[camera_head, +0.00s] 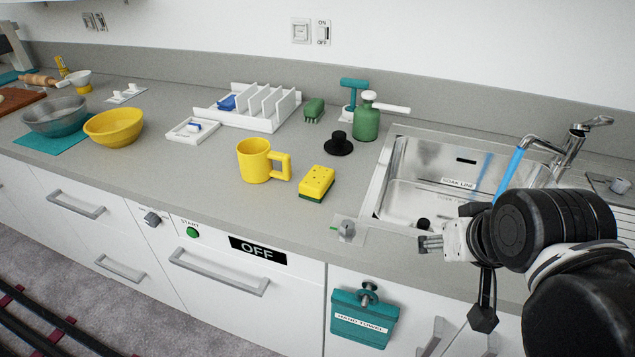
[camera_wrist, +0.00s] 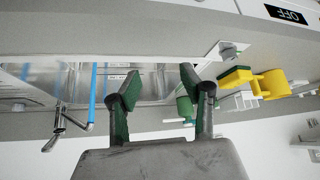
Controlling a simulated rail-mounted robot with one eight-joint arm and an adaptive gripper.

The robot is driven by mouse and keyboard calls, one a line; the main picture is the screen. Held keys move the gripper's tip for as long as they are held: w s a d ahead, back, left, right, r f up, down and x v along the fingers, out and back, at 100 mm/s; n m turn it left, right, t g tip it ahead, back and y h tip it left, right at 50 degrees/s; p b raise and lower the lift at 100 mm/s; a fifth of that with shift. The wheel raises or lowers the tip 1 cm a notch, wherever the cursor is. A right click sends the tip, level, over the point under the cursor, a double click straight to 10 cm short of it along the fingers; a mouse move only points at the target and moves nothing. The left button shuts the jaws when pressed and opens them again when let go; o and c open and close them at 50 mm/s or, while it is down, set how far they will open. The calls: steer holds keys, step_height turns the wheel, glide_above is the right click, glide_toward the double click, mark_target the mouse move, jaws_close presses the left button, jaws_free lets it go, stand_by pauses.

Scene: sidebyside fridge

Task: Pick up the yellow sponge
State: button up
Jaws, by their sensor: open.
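The yellow sponge (camera_head: 317,182) has a green underside and lies on the grey counter, right of the yellow mug (camera_head: 255,160) and left of the sink. In the wrist view, which is upside down, the sponge (camera_wrist: 235,76) shows beside the mug (camera_wrist: 272,84), right of my gripper. My gripper (camera_head: 430,244) is over the sink's front edge, to the right of the sponge and apart from it. In the wrist view its two green-padded fingers (camera_wrist: 160,90) are spread with nothing between them.
A green bottle (camera_head: 366,118), a black stopper (camera_head: 338,145), a green brush (camera_head: 314,110) and a white rack (camera_head: 250,108) stand behind the sponge. A knob (camera_head: 346,230) is at the counter's front.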

steer(key=o, duration=1.3)
